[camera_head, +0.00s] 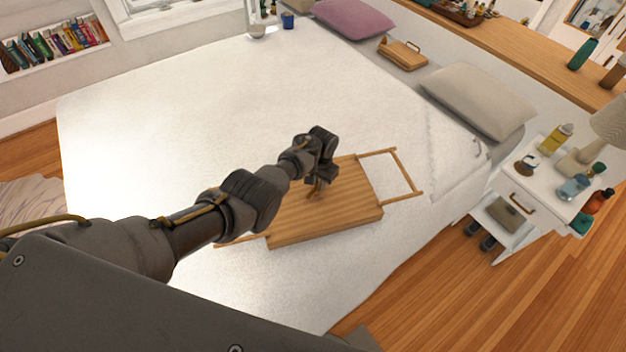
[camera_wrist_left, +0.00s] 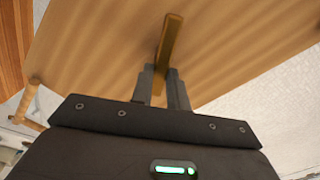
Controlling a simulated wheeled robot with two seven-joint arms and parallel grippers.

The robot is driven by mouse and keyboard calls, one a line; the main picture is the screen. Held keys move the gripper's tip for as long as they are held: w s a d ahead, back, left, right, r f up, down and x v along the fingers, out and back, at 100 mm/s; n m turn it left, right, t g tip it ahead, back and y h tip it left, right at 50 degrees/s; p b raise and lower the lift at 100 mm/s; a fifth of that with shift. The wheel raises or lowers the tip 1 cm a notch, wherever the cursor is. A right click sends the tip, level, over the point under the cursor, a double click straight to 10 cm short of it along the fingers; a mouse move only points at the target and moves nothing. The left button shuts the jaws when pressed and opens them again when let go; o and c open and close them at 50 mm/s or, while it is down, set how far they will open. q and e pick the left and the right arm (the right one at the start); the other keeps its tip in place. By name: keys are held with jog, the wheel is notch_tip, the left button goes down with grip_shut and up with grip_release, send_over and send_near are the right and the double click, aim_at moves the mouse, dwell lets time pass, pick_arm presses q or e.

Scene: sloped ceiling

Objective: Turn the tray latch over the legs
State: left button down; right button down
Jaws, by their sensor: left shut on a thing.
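The wooden tray (camera_head: 345,208) lies on the white bed with its flat wooden face up. One leg frame (camera_head: 415,180) sticks out past its right side, and part of another shows at its left. My left gripper (camera_head: 318,183) reaches down over the tray's middle. In the left wrist view, my left gripper (camera_wrist_left: 165,75) is shut on the wooden tray latch (camera_wrist_left: 170,42), a narrow bar that stands out against the tray face. In the head view the arm hides most of the latch. My right gripper is not in view.
The white bed (camera_head: 200,110) is clear around the tray. A second small wooden tray (camera_head: 403,54) lies near the pillows. A white nightstand (camera_head: 535,185) with bottles and a lamp stands at the right.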

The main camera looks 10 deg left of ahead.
aim_at(318, 185)
pick_arm(q)
jog(key=shift+w+r, duration=0.1)
jog(key=c, duration=1.4)
grip_release()
jog(key=shift+o, duration=0.2)
jog(key=shift+r, duration=0.3)
notch_tip(318, 185, up, 10)
jog(key=p, duration=0.1)
jog(key=shift+s+r, duration=0.2)
jog(key=shift+a, duration=0.1)
